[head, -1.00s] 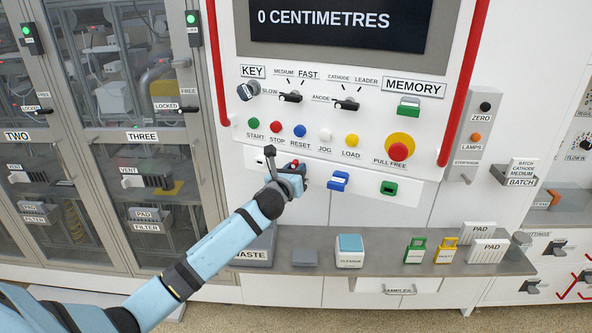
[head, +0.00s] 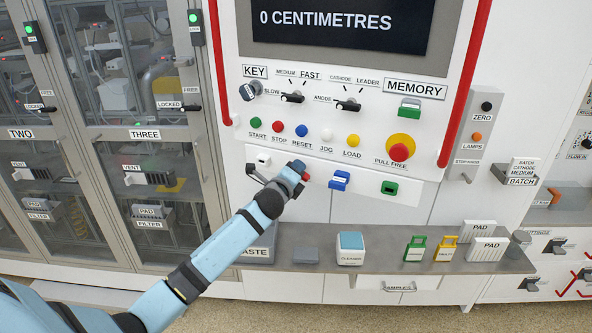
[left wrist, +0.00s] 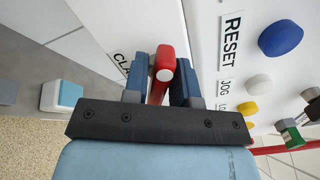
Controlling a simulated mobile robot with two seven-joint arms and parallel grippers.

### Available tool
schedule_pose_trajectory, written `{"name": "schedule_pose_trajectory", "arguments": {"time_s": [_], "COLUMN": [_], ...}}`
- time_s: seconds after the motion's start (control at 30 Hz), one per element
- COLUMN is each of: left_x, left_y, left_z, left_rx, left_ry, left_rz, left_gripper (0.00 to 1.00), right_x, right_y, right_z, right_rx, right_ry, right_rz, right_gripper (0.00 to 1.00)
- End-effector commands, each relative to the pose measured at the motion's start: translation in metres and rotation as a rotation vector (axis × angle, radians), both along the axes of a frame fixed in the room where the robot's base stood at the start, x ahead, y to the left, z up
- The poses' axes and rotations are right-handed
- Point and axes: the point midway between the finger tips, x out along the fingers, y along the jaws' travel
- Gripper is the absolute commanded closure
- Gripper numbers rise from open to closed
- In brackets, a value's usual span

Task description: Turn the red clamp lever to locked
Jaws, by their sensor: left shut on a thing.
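The red clamp lever (left wrist: 165,62) stands between the two blue fingers of my left gripper (left wrist: 163,80) in the left wrist view. The fingers are shut on it, and its rounded end shows between them. In the head view my left gripper (head: 292,172) is at the white strip below the button row. A bit of the red lever (head: 305,177) shows at its right side; the gripper hides the rest. A label beginning "CLA" (left wrist: 121,64) is partly hidden beside the lever in the left wrist view. My right gripper is not in view.
A blue switch (head: 340,180) and a green one (head: 389,187) sit to the right on the same strip. Coloured buttons, including the blue reset button (head: 302,130), are just above. The grey shelf (head: 320,262) below carries a cleaner box (head: 350,248) and pads.

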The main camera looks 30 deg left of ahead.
Motion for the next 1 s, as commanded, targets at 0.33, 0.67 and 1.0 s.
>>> {"name": "schedule_pose_trajectory", "arguments": {"time_s": [0.33,0.67,1.0], "left_x": [-0.0003,-0.0002,-0.0003], "left_y": [-0.0001,0.0001,0.0003], "left_z": [-0.0031,-0.0042,-0.0046], "left_rx": [-0.293,-0.459,-0.507], "left_ry": [-0.055,-0.087,-0.097], "left_rz": [0.0,0.0,0.0], "left_gripper": [0.98,0.98,0.98], "right_x": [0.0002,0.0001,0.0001], "right_y": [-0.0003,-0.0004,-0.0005], "right_z": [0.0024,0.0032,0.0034], "right_rx": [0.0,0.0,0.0], "right_ry": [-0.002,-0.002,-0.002], "right_rz": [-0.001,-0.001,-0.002], "right_gripper": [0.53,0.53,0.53]}}
